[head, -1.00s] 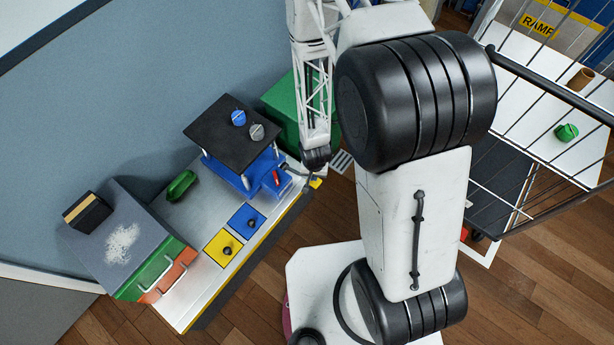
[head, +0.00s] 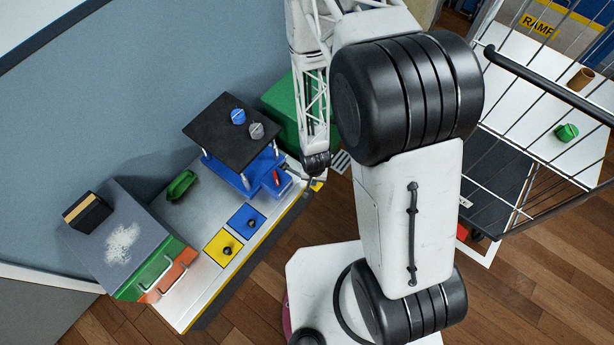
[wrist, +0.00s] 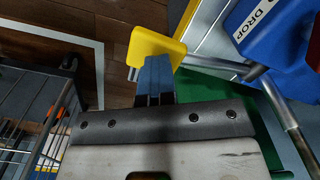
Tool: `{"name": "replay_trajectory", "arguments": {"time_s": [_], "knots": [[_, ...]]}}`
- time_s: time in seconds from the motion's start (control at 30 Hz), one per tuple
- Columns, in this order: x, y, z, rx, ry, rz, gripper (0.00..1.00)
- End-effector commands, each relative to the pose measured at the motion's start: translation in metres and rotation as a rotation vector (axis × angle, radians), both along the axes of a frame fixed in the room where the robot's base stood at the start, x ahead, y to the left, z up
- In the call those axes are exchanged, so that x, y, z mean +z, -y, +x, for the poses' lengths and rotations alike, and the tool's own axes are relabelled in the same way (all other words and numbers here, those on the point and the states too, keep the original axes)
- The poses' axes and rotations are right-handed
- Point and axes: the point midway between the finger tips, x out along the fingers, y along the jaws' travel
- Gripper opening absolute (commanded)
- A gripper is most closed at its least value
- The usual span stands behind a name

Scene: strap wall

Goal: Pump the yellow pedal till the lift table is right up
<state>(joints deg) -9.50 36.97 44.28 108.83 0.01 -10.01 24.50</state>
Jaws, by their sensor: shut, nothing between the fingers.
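The lift table has a black top (head: 225,138) carried on a blue base (head: 262,172), with a gap and light posts between them. The yellow pedal (head: 317,186) shows as a small patch at the right end of the bench, partly covered by my arm. In the wrist view the yellow pedal (wrist: 150,46) is a rounded yellow pad on a grey metal bar. My gripper (wrist: 157,62) is shut and empty, its blue fingers overlapping the pad's lower part. I cannot tell whether they press on it. In the head view the fingertips are mostly hidden.
A blue knob (head: 237,116) and a grey one (head: 256,130) sit on the black top. A blue block marked DROP (wrist: 270,35) is right of the pedal. A green box (head: 283,105) stands behind my arm. A wire cart (head: 535,115) stands to the right.

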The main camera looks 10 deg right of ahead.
Motion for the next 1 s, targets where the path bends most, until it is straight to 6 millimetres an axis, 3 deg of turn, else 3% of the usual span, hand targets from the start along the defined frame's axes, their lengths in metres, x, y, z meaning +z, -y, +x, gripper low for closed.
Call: {"name": "replay_trajectory", "arguments": {"time_s": [1.0], "knots": [[-0.051,0.0,0.0,0.0,0.001,0.0,0.0]]}}
